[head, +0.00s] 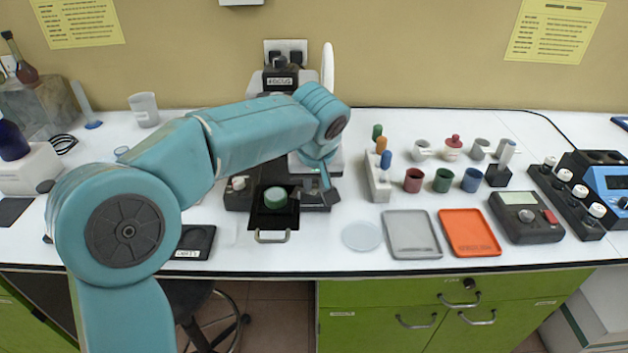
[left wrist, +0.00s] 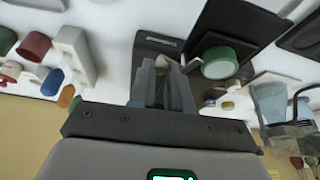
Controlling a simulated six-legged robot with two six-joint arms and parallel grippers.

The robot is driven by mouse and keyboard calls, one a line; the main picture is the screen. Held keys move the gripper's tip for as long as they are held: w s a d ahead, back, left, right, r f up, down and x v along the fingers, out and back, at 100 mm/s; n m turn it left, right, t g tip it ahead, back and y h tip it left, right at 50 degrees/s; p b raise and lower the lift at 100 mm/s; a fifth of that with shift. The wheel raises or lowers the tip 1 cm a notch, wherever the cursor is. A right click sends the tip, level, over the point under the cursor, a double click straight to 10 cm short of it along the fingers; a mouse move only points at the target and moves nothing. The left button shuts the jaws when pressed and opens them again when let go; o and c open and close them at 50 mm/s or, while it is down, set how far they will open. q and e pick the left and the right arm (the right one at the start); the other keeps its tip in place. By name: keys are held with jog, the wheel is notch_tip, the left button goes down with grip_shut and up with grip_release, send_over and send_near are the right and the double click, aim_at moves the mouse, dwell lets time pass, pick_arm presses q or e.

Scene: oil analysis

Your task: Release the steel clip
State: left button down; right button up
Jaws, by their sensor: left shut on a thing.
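My left gripper (head: 325,180) points down at the right side of the black microscope base (head: 318,199), just right of a dark pull-out tray (head: 270,222) holding a green round jar (head: 275,196). In the left wrist view the gripper's fingers (left wrist: 172,68) are close together on a small grey piece, apparently the steel clip, mostly hidden between them. The green jar (left wrist: 220,62) and the dark tray (left wrist: 240,25) lie right of the fingers there. My right gripper is not in view.
Right of the microscope stand a white rack (head: 378,180), several coloured cups, a grey tray (head: 411,235) and an orange tray (head: 469,233). A clear round dish (head: 362,236) lies nearer. A black labelled tray (head: 195,241) is at left. My left arm hides part of the bench.

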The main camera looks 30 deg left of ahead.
pick_arm(q)
jog(key=c, duration=1.1)
grip_release()
jog(key=shift+r, duration=0.1)
jog(key=p+v, duration=0.2)
jog(key=v, duration=1.4)
jog(key=shift+s, duration=0.15)
